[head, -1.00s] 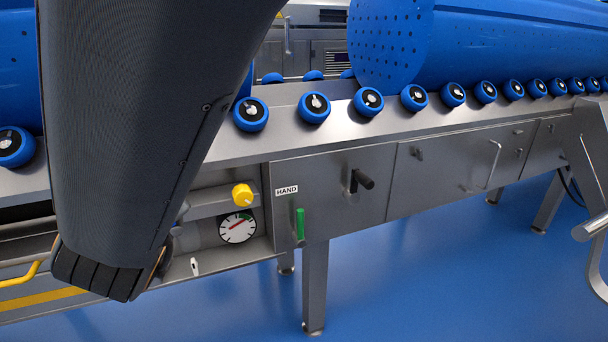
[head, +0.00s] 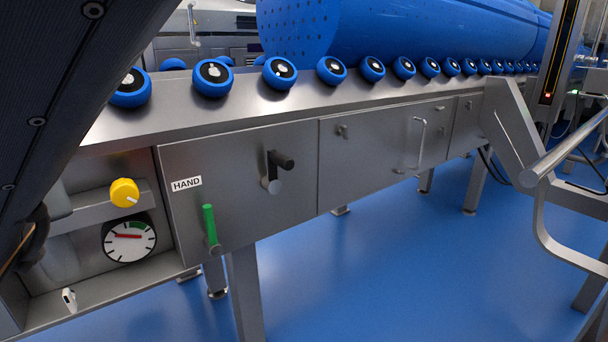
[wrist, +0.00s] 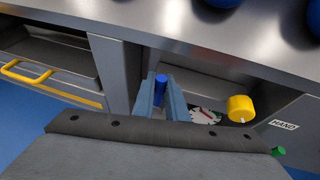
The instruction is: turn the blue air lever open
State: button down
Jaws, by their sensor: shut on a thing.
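In the wrist view my gripper (wrist: 160,92) reaches into the recess under the steel ledge. Its two fingers are closed on the blue air lever (wrist: 160,84), whose rounded blue end shows between them. The rest of the lever and its pivot are hidden by the fingers. In the head view my arm covers the left side, and the lever is out of sight there. The round pressure gauge (head: 130,241) sits right of the gripper; its red needle lies nearly level, and a green band marks the top of the dial.
A yellow knob (head: 124,193) sits above the gauge. Right of it are a panel labelled HAND (head: 187,184), a green lever (head: 210,226) and a black handle (head: 280,162). Blue rollers (head: 280,73) line the ledge above. A yellow grab handle (wrist: 24,72) is left. Blue floor is open below.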

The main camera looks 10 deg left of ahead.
dwell(0.5)
jog(key=c, duration=1.8)
grip_release()
jog(key=shift+o, duration=0.2)
